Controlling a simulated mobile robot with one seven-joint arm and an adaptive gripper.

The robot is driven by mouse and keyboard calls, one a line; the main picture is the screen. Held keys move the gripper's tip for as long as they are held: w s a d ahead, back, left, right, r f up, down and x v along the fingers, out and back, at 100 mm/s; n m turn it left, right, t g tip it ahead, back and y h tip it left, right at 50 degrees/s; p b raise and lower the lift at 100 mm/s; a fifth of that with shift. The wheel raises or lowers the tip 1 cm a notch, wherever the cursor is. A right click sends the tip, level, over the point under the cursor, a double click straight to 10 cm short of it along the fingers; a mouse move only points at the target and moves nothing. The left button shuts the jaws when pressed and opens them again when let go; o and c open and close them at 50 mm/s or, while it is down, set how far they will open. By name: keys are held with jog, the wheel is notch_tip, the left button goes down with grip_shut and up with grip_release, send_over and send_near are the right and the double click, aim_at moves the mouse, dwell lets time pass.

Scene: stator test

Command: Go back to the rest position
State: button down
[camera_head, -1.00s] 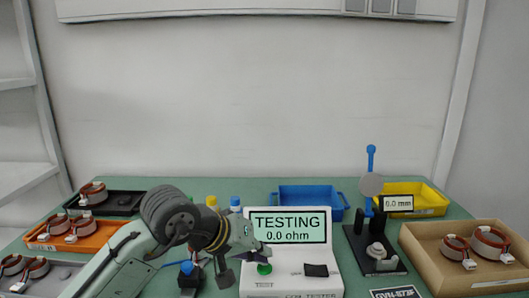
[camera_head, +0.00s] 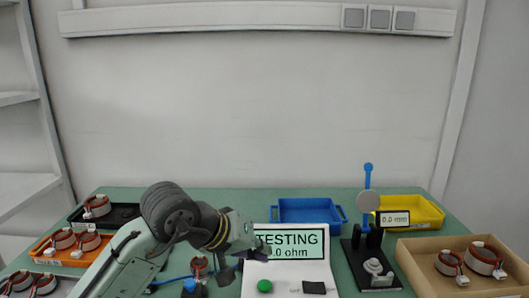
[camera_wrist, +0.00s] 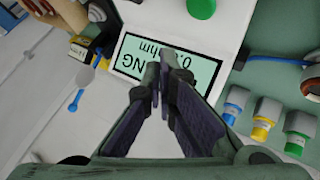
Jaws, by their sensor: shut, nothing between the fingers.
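My gripper (camera_head: 262,252) hangs over the left part of the white tester (camera_head: 318,274), in front of the left edge of its screen. In the wrist view its two dark fingers (camera_wrist: 160,78) are together, with nothing between them, over the tester's screen (camera_wrist: 190,68). The screen (camera_head: 291,244) reads TESTING, 0.0 ohm. The green button (camera_head: 265,286) is below the fingertips in the head view and apart from them. It also shows in the wrist view (camera_wrist: 201,8). My arm reaches in from the lower left.
A stator (camera_head: 199,264) sits by a blue-topped part left of the tester. Trays with stators stand at left, including an orange one (camera_head: 72,262). A blue bin (camera_head: 307,205), yellow bin (camera_head: 418,203), black gauge stand (camera_head: 360,262) and brown tray (camera_head: 415,268) lie behind and right.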

jog(key=shift+r, duration=0.45)
